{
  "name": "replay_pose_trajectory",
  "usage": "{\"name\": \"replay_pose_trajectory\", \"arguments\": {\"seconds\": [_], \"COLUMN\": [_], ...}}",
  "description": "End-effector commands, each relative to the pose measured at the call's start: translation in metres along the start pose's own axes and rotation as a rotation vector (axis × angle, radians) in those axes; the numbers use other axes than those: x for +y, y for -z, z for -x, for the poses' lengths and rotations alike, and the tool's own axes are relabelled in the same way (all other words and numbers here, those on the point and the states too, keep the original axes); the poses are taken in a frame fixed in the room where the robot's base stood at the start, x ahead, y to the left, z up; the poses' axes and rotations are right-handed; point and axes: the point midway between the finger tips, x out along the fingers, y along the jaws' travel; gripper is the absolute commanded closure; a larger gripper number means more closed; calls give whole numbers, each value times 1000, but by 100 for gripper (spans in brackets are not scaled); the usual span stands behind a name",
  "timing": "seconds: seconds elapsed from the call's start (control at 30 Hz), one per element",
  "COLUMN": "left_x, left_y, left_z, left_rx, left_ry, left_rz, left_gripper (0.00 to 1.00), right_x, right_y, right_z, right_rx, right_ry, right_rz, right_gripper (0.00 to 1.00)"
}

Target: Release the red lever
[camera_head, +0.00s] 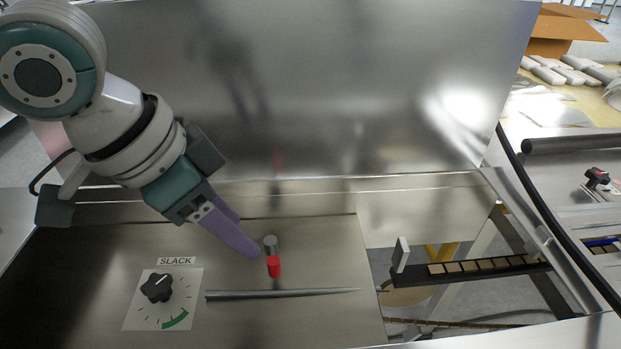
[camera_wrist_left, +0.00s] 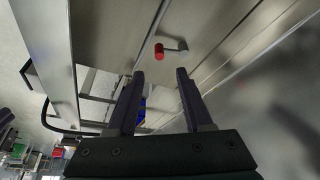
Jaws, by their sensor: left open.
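The red lever (camera_head: 273,266) is a short grey peg with a red end, standing out from the metal panel near the middle of the head view. In the left wrist view the red lever (camera_wrist_left: 160,51) shows beyond the fingertips, its grey base to the right of the red end. My left gripper (camera_head: 254,253) has purple fingers and is just left of the lever in the head view. In the left wrist view my left gripper (camera_wrist_left: 160,75) is open, with nothing between its fingers. My right gripper is not in view.
A black SLACK knob (camera_head: 157,287) on a white dial plate is left of the lever. A thin metal rod (camera_head: 280,293) lies below it. A tall metal sheet (camera_head: 300,90) stands behind. A dark conveyor strip (camera_head: 470,270) carries several tan pieces in the opening at right.

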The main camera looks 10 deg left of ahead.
Motion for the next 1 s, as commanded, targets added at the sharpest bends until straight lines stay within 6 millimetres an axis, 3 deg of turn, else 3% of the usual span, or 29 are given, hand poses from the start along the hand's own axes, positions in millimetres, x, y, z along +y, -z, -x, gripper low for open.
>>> {"name": "replay_pose_trajectory", "arguments": {"seconds": [0.5,0.9,1.0], "left_x": [1,1,1], "left_y": [1,1,1], "left_z": [-85,-93,-93], "left_rx": [1,1,1], "left_ry": [-1,0,0], "left_rz": [-2,-4,-3], "left_gripper": [49,49,59], "right_x": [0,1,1], "right_y": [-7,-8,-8], "right_z": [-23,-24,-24], "right_rx": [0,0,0], "right_ry": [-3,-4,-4], "right_rz": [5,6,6], "right_gripper": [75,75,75]}}
